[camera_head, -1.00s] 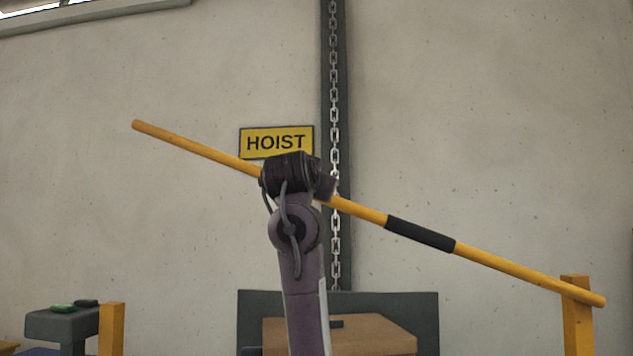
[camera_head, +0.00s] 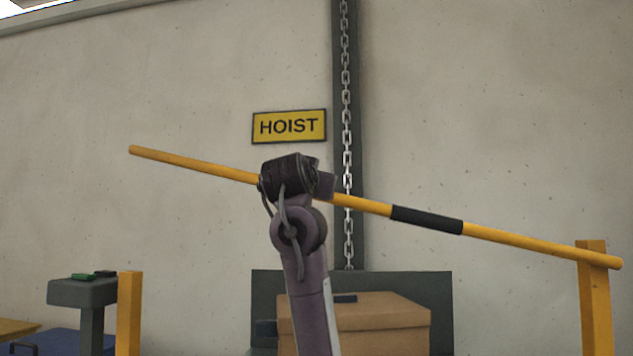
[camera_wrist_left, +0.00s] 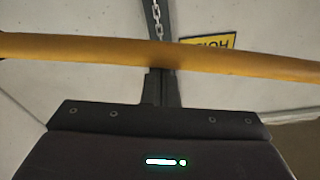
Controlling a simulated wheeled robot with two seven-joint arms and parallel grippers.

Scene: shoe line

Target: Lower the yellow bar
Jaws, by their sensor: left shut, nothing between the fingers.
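The yellow bar (camera_head: 520,245) slants across the head view, its left end raised and its right end at the top of the right yellow post (camera_head: 594,300). It has a black sleeve (camera_head: 427,219) right of its middle. The left yellow post (camera_head: 129,315) stands below the bar's free left end, well apart from it. My left arm rises in front of the bar and hides part of it. In the left wrist view, the bar (camera_wrist_left: 80,48) crosses just beyond the gripper body. My left gripper (camera_wrist_left: 163,85) is shut with nothing in it, close to the bar; contact is unclear. My right gripper is out of view.
A hoist chain (camera_head: 347,130) hangs on a dark column behind the bar, beside the HOIST sign (camera_head: 289,126). A brown box (camera_head: 385,310) stands behind my arm. A grey stand (camera_head: 80,292) with small items is at lower left. The space between the bar's left part and left post looks clear.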

